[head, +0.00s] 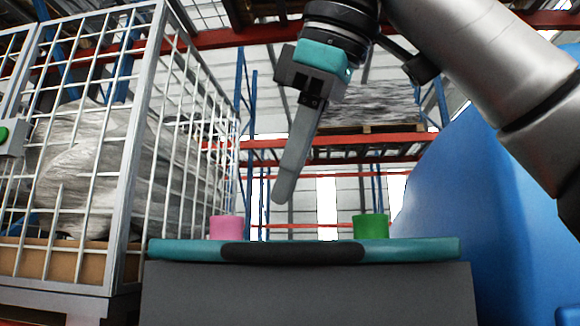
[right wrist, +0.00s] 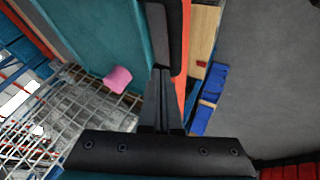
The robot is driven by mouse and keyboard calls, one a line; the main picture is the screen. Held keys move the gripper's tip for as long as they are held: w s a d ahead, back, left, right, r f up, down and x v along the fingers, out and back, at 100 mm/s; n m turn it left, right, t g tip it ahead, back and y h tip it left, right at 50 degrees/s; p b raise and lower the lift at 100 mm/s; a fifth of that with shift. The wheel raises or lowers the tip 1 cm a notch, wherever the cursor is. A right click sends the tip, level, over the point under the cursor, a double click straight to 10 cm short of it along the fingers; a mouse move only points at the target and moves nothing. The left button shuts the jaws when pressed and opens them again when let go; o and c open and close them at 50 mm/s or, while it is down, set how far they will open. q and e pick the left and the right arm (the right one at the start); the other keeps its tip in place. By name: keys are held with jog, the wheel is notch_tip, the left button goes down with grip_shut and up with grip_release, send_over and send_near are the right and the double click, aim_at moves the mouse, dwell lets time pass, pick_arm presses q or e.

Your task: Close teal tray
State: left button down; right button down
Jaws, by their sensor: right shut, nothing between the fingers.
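The teal tray (head: 415,248) lies level across the top of a grey block in the head view, with a dark grip (head: 292,252) at the middle of its near edge. Its teal surface also shows in the right wrist view (right wrist: 95,28). A pink cylinder (head: 226,227) and a green cylinder (head: 371,226) stand at the tray; their bases are hidden behind its front edge. My right gripper (head: 283,195) is shut and empty, fingers pointing down, above the tray in the picture. In the right wrist view its fingers (right wrist: 161,75) reach toward the dark grip. Whether they touch it is unclear.
A white wire cage (head: 150,130) with wrapped goods stands at left. A large blue body (head: 480,210) rises at right. The grey block (head: 310,295) is below the tray. Racks with red beams (head: 340,141) are behind. Open air lies around the right gripper.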

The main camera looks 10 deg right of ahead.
jog(key=x, duration=0.7)
jog(key=shift+f, duration=0.1)
jog(key=w, duration=0.2)
jog(key=w+d, duration=0.1)
jog(key=w, duration=0.1)
jog(key=shift+d, duration=0.1)
jog(key=shift+s, duration=0.15)
